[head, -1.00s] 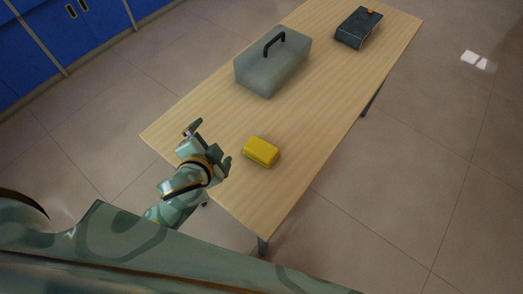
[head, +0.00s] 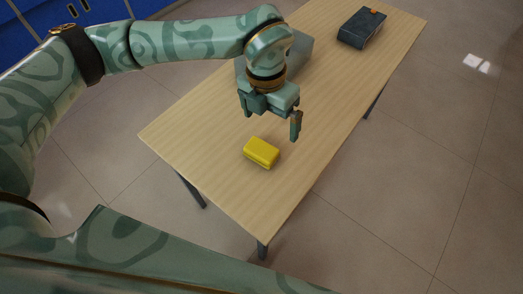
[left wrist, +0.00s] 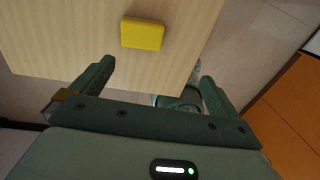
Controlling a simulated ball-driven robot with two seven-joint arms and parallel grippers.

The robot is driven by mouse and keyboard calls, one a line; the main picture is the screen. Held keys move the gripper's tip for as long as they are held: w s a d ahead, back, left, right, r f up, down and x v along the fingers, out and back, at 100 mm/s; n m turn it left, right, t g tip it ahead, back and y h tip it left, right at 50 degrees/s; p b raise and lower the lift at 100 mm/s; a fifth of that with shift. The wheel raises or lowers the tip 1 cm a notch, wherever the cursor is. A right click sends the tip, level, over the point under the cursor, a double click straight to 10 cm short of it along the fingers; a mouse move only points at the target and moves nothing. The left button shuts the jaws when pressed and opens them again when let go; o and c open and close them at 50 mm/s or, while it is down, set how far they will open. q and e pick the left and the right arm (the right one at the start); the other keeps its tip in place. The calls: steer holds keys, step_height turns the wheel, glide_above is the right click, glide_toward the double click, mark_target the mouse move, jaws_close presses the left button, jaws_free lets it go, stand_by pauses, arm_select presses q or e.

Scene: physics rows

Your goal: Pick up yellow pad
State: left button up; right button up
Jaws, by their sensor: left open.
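The yellow pad (head: 261,152) is a small rounded yellow block lying on the wooden table, near its front end. It also shows in the left wrist view (left wrist: 142,34), beyond the fingertips and roughly between them, a little left of the middle. My left gripper (head: 272,127) is open and empty, pointing down above the table, just above and behind the pad in the head view. In the left wrist view its two fingers (left wrist: 158,75) stand wide apart with nothing between them. My right gripper is not in view.
The wooden table (head: 205,137) has clear wood around the pad. A grey-green box (head: 299,57) stands farther back, partly hidden by my left arm. A dark case (head: 361,29) with an orange spot lies at the far end. Blue cabinets (head: 108,10) stand at the back left.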

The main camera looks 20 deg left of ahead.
arm_select(q)
steer(key=a+f+y, duration=0.1)
steer(key=a, duration=0.1)
steer(key=b, duration=0.4)
glide_toward(261, 149)
steer(key=shift+n, duration=0.3)
step_height(261, 149, down, 5)
steer(key=shift+d+f, duration=0.15)
steer(key=shift+f, duration=0.05)
step_height(261, 149, down, 5)
steer(key=shift+f+b, duration=0.2)
steer(key=shift+b, duration=1.05)
steer(key=shift+r, duration=0.15)
steer(key=shift+c, duration=0.7)
steer(key=c, duration=0.7)
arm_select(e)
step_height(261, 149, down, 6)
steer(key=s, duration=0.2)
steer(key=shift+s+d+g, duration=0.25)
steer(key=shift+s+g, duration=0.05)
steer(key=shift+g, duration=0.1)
